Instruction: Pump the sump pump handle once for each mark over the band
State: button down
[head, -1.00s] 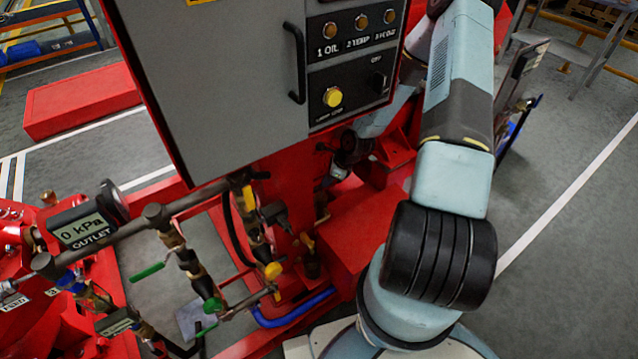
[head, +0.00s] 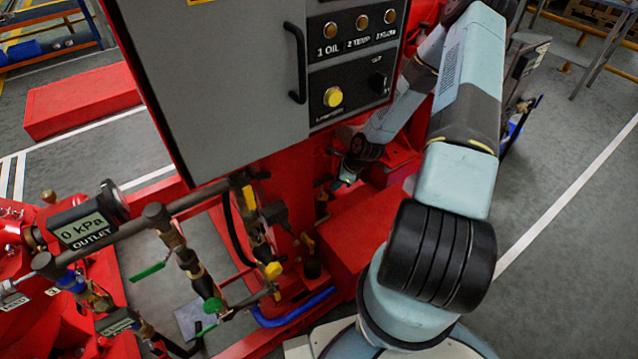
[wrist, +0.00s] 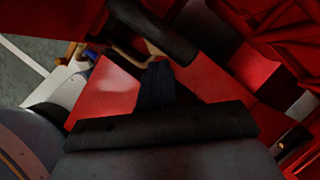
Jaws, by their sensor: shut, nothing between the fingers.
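My gripper (head: 341,184) is low behind the grey panel's lower right corner, beside the red pumpset body, and small in the head view. In the wrist view its dark fingers (wrist: 157,84) are together with nothing between them, in front of a red surface. A thick black bar (wrist: 155,32) crosses just beyond the fingertips in the wrist view. It may be the sump pump handle, but I cannot tell for sure. Whether the fingers touch it is unclear. I cannot make out the band or its marks in either view.
A grey control panel (head: 225,80) with a yellow button (head: 333,97) hangs above my gripper. A red box (head: 365,235) lies just below it. Pipes with valves and an outlet gauge (head: 85,229) reading 0 kPa stand at left. Open floor (head: 560,220) lies to the right.

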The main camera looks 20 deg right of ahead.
jog(key=v, duration=1.3)
jog(key=shift+d+r, duration=0.2)
jog(key=shift+r, duration=0.1)
jog(key=shift+s, duration=0.1)
